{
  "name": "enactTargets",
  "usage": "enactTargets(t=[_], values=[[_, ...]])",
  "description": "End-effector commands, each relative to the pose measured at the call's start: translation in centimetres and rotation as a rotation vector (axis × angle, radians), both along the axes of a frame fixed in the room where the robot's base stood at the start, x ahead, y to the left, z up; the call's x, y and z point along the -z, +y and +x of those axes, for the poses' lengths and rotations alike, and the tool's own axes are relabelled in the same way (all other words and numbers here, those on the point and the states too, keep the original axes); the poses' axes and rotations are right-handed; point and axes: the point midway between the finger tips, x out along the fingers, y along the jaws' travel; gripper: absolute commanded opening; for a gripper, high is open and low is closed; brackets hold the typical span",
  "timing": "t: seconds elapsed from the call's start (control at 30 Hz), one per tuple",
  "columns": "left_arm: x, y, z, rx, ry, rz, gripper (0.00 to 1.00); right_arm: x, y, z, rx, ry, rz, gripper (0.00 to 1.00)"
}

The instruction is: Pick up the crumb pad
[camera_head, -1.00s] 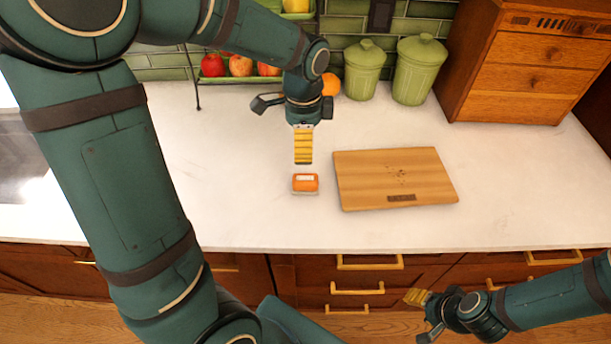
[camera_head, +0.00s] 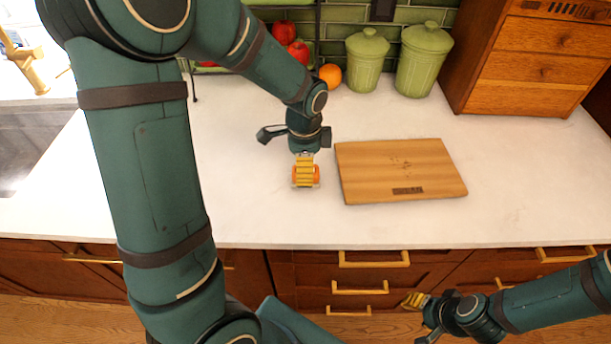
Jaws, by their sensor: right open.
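The crumb pad (camera_head: 317,175) is a small orange block with a pale base, lying on the white counter left of the cutting board. My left gripper (camera_head: 305,172) points down at it, its yellow-padded finger covering the middle of the block. Orange shows on both sides of that finger. The other finger is hidden, so I cannot tell whether the jaws are apart or touching the pad. My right gripper (camera_head: 414,300) is open and empty, low in front of the drawers at the lower right.
Green canisters (camera_head: 423,62), a wooden drawer box (camera_head: 530,60) and an orange (camera_head: 330,76) stand behind. Apples (camera_head: 285,33) sit on a rack at the back. The counter's front strip is clear.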

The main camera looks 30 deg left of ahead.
Motion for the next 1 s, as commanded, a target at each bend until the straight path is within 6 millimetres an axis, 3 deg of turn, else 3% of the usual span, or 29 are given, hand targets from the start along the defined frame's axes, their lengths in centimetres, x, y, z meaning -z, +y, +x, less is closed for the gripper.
enactTargets(t=[0.1, 0.3, 0.6, 0.7, 0.8, 1.0], values=[[2.1, 0.0, 0.2, 0.0, 0.005, 0.0, 0.89, 0.6, 0.0, -0.2, -0.002, 0.003, 0.0, 0.47], [4.3, 0.0, 0.3, 0.0, 0.001, 0.0, 0.89, 1.1, 0.1, -0.3, -0.006, 0.007, 0.002, 0.47], [4.5, 0.0, 0.3, 0.0, 0.001, 0.001, 0.88, 1.1, 0.1, -0.4, -0.006, 0.008, 0.002, 0.47], [4.5, 0.0, 0.3, 0.0, 0.001, 0.001, 0.53, 1.1, 0.1, -0.4, -0.006, 0.008, 0.002, 0.47], [4.5, 0.0, 0.3, 0.0, 0.0, 0.0, 0.24, 1.1, 0.1, -0.4, -0.006, 0.008, 0.002, 0.47], [4.5, 0.0, 0.3, 0.0, 0.0, 0.0, 0.24, 1.1, 0.0, -0.3, -0.006, 0.008, 0.002, 0.47]])
